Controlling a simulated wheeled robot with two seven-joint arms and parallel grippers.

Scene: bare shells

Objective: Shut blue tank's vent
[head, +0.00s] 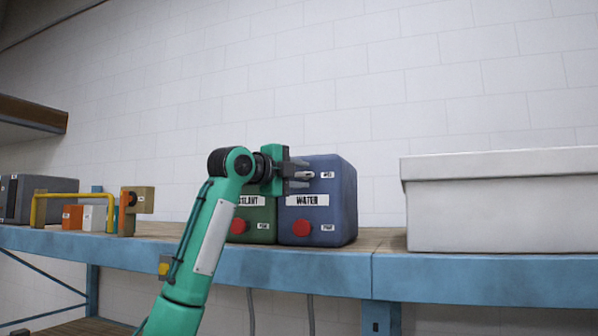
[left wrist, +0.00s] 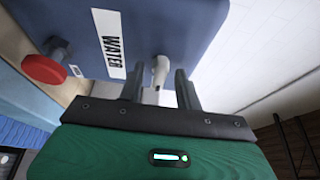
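The blue tank (head: 335,217), labelled WATER, stands on the shelf and also fills the top of the left wrist view (left wrist: 185,30). A red knob (head: 301,228) is low on its front; it shows in the left wrist view too (left wrist: 43,69). A small pale grey lever, seemingly the vent (left wrist: 160,72), sticks out of the upper front beside a small label (head: 327,175). My left gripper (head: 300,174) is open at the tank's upper front. In the left wrist view its fingers (left wrist: 160,90) stand on either side of the lever, with gaps visible. My right gripper is out of view.
A green tank (head: 262,213) with its own red knob (head: 238,226) stands close on the left, partly behind my arm. A white lidded box (head: 500,210) is on the right. A yellow bar frame (head: 75,196) and small blocks are on the left.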

